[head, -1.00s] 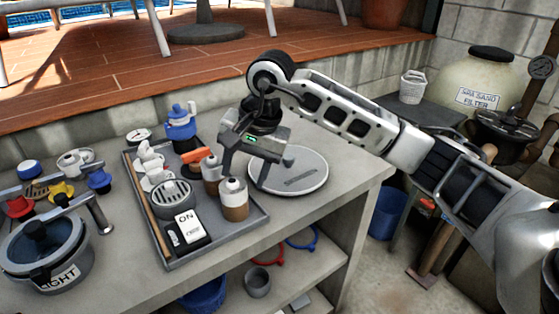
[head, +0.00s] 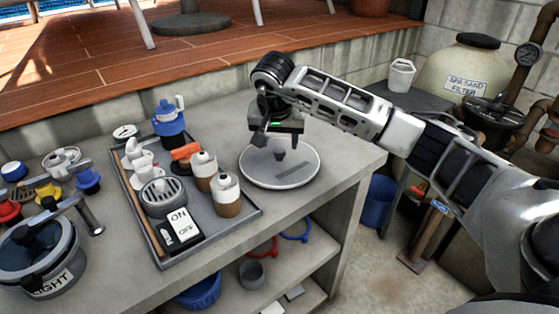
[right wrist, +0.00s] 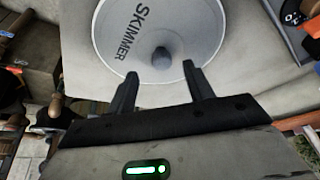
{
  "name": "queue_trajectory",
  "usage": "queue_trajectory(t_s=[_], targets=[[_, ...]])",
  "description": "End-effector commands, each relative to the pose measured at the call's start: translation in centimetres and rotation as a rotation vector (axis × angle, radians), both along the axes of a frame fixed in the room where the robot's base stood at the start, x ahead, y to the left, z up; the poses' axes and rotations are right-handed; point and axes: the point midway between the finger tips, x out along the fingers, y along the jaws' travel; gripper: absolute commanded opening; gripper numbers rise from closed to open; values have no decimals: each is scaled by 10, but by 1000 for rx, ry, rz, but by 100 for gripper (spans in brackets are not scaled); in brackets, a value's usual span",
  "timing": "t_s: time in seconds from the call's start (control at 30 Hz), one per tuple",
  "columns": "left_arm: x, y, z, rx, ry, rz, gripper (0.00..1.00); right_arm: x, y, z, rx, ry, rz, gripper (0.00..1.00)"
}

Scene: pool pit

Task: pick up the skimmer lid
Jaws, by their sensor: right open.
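My left gripper is in neither view now.
The grey tray (head: 240,220) left of the lid holds two brown-and-white bottles, a grey strainer and an ON switch. A pot (head: 35,262) stands at the far left. The counter (head: 345,160) right of the lid is clear, with open shelves below.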

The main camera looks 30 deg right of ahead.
Motion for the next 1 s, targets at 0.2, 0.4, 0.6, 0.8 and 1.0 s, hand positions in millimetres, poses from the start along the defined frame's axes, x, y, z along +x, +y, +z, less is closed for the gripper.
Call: queue_trajectory(t_s=[0.2,0.4,0.6,0.8,1.0], targets=[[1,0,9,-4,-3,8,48,10,-7,-27,2,7,-2,52],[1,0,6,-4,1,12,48,16,-12,-46,1,3,0,52],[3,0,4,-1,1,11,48,17,-12,-46,0,1,0,52],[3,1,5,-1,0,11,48,17,-12,-46,0,1,0,2],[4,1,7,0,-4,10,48,17,-12,-45,1,-1,-1,0]])
